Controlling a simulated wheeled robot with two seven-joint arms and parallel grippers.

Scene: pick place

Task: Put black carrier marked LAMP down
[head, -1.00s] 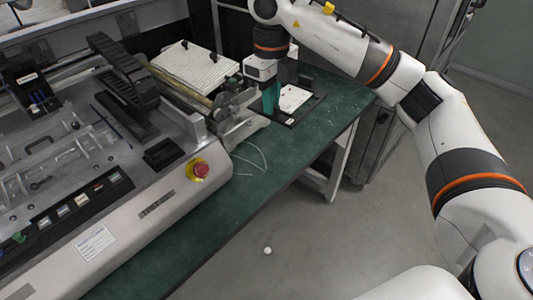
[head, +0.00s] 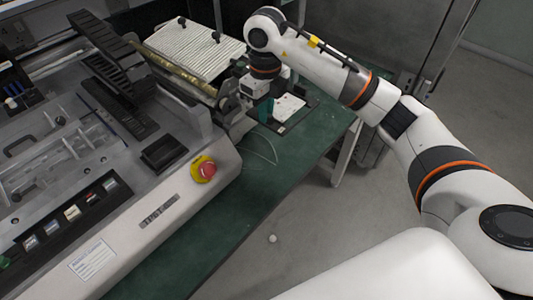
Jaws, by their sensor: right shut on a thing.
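My right gripper (head: 265,111) reaches down from the upper middle over the far end of the green bench. Its teal fingers are shut on the black carrier, which is mostly hidden behind the fingers and wrist. No LAMP marking can be read from here. The gripper is low, beside a dark flat board with a white sheet (head: 289,106) on it. I cannot tell whether the carrier touches the bench or the board. My left gripper is not in view.
A large grey machine with a red stop button (head: 204,170) fills the left. A ribbed white panel (head: 195,47) stands behind it. A thin pale cable lies on the green bench (head: 235,205), whose front strip is otherwise clear. A small white object (head: 272,239) is on the floor.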

